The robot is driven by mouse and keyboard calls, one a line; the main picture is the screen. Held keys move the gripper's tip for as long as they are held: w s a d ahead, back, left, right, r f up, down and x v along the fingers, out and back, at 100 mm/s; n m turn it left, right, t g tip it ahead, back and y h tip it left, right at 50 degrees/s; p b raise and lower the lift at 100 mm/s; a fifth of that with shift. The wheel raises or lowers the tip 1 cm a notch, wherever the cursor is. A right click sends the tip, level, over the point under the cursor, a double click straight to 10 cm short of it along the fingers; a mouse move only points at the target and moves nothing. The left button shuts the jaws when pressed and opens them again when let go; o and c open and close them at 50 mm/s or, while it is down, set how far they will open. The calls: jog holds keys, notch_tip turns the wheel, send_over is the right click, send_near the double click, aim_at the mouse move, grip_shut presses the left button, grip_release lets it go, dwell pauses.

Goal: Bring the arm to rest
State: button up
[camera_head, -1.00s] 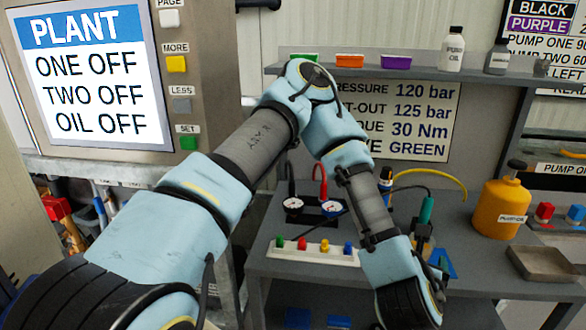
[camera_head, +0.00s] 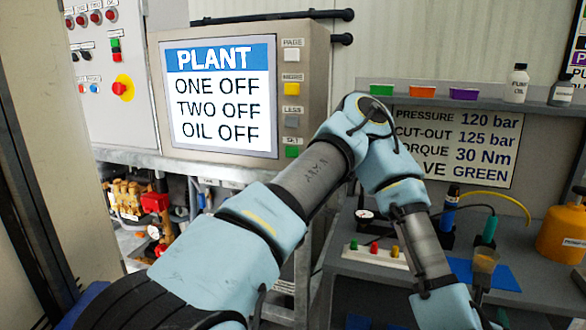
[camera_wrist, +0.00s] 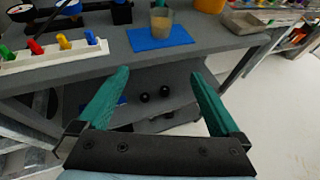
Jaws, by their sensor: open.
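My arm reaches up from the lower left in the head view, bends at a high elbow and slopes down to the lower right. Its end runs out of the bottom of that view. My gripper (camera_wrist: 160,95) shows in the wrist view with its two green fingers wide apart and nothing between them. It is in front of the grey workbench (camera_wrist: 120,65), apart from it, with the lower shelf and several black knobs showing between the fingers.
A cup of brownish liquid (camera_wrist: 161,22) stands on a blue mat (camera_wrist: 160,40) on the bench. A white strip with coloured pegs (camera_wrist: 55,52) lies to the left. The plant screen (camera_head: 220,100) reads ONE OFF, TWO OFF, OIL OFF. Open floor (camera_wrist: 285,120) shows at right.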

jog(key=w+a+f+m+g+y, duration=0.1)
jog(key=w+a+m, duration=0.2)
jog(key=w+m, duration=0.35)
jog(key=w+a+m+g+y, duration=0.1)
jog(key=w+a+m+g, duration=0.1)
jog(key=w+a+m, duration=0.4)
jog(key=w+a+r+m+g+y, duration=0.1)
jog(key=w+a+r+m+y, duration=0.2)
jog(key=a+m, duration=0.65)
jog(key=s+a+r+m+g+y, duration=0.2)
jog(key=a+r+m, duration=0.1)
jog(key=a, duration=0.9)
jog(key=s+a+r+m+g+y, duration=0.2)
jog(key=a+r+m, duration=0.1)
jog(key=a, duration=0.9)
jog(key=shift+r, duration=0.25)
jog(key=shift+s+a, duration=0.1)
